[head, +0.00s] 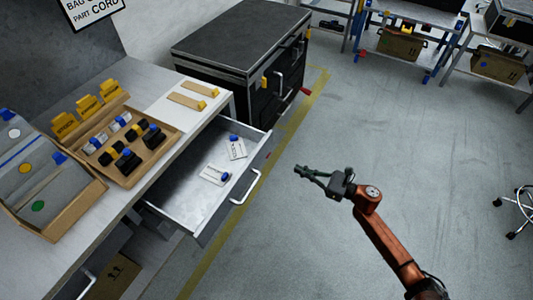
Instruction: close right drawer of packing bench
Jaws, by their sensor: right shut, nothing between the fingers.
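The right drawer (190,204) of the packing bench (120,207) is pulled out from under the bench top. Its inside shows, with two white cards with blue pieces (214,175) lying in it. The drawer's white bar handle (246,188) is on its front face. My right gripper (303,171) is shut and empty, above the floor to the right of the drawer front. It is apart from the handle, with its fingers pointing left toward the drawer. My left gripper is not in view.
A black cabinet (235,45) stands just behind the bench. Trays with small parts (125,145) sit on the bench top. A cardboard box (115,274) is below. Open floor (400,140) lies to the right, with shelving at the back and a chair base (517,212) at the right edge.

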